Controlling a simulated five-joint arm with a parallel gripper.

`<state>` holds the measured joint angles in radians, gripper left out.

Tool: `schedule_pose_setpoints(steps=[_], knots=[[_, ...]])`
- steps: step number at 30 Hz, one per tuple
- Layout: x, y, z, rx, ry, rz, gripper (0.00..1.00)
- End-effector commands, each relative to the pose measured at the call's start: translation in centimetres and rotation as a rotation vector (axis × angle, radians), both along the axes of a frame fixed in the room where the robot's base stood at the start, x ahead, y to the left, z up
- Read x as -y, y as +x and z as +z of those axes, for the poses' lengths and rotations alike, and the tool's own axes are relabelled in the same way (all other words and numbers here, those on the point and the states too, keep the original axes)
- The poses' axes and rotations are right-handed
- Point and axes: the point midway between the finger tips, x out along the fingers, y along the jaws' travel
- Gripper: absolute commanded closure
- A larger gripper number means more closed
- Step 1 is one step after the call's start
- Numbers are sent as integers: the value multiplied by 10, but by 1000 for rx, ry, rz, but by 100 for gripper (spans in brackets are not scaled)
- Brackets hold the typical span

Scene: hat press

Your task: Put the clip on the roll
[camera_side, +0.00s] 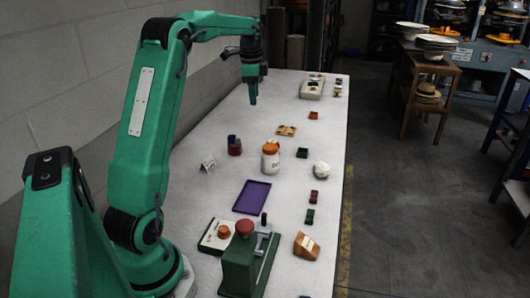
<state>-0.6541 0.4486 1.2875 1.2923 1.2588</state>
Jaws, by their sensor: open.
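My gripper (253,99) hangs pointing down above the far left part of the white table (280,115). It looks empty, and its fingers are small in this view. I cannot tell for sure which thing is the clip or the roll. A rounded white thing (321,169) lies near the right edge. Several small blocky pieces lie along the right side: a dark green one (302,153), a red one (314,197), a green one (309,216) and a farther red one (313,115). My gripper is well apart from all of these.
A white jar with an orange lid (270,160), a dark cup (234,146) and a purple tray (251,197) stand mid-table. A green press (246,262), a control box (215,236) and an orange-brown block (306,246) are in front. A pale tray (311,90) is far.

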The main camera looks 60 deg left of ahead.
Motion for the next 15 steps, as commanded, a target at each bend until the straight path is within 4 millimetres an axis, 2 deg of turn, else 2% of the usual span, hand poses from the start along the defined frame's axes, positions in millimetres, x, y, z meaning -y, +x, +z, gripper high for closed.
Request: schedule_pose_setpoints(steps=[1,6,15], knots=[[18,-1,9,15,6,14,57],[70,-8,29,64,12,82,57],[156,-38,50,158,0,202,57]])
